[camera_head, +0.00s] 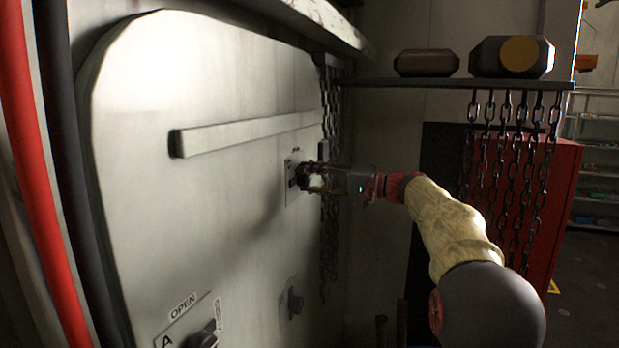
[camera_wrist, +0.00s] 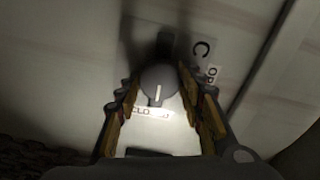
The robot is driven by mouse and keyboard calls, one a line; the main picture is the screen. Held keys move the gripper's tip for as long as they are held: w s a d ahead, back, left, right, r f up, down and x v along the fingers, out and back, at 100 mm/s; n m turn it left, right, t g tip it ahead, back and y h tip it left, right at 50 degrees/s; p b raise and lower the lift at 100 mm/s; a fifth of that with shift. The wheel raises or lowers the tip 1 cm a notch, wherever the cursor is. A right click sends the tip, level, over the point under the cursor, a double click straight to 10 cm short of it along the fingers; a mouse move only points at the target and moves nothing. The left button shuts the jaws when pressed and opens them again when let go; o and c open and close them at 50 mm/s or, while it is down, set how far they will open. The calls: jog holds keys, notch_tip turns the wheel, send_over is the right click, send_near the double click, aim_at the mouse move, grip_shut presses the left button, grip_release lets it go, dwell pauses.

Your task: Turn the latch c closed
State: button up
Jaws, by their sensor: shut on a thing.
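Latch c is a dark round knob (camera_wrist: 157,80) with a white pointer mark, on a pale plate lettered C (camera_wrist: 202,49). In the wrist view the pointer aims down at the label reading CLOSED (camera_wrist: 150,112), whose end is partly covered. An OPEN label (camera_wrist: 212,74) sits to the right, partly cut by a finger. My gripper (camera_head: 310,178) is at the door's upper right plate (camera_head: 291,188), its fingers on both sides of the knob, shut on it. In the head view the fingers hide most of the knob.
The latches sit on a large pale door panel (camera_head: 220,80) with a horizontal bar (camera_head: 250,133) above. Latch A (camera_head: 203,338) and another knob (camera_head: 295,303) are lower. Chains (camera_head: 512,180) hang from a shelf (camera_head: 440,83) by a red cabinet (camera_head: 550,200). Red hose (camera_head: 35,170) runs left.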

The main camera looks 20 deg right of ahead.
jog(key=shift+m, duration=0.6)
jog(key=o, duration=1.2)
jog(key=shift+c, duration=0.2)
jog(key=shift+d, duration=0.1)
jog(key=v, duration=1.1)
jog(key=shift+s+d, duration=0.25)
jog(key=shift+s, duration=0.05)
